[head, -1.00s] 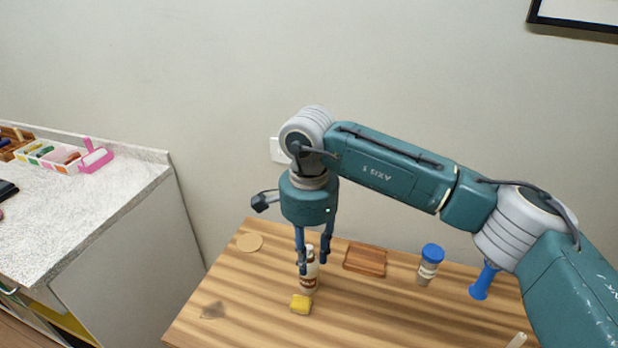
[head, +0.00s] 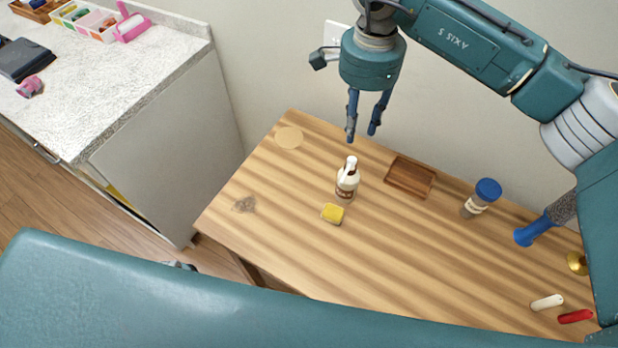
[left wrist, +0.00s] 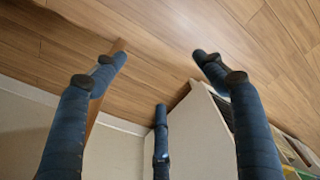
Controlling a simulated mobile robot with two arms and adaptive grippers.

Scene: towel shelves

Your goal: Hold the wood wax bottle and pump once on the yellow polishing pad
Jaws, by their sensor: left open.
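The wood wax bottle (head: 347,184), white with a pump top and a brown label, stands upright on the wooden table. The yellow polishing pad (head: 332,214) lies on the table just in front of the bottle. My right gripper (head: 363,131) is open and empty, with its fingers pointing down. It is above and behind the bottle, apart from it. My left arm crosses the bottom of the head view. My left gripper (left wrist: 160,75) is open and empty in the left wrist view, its fingers spread over wooden flooring.
A wooden tray (head: 411,177), a blue-lidded jar (head: 481,197) and a blue-handled brush (head: 538,229) stand to the right. White and red sticks lie at the right front. A stone-topped counter (head: 110,85) is left.

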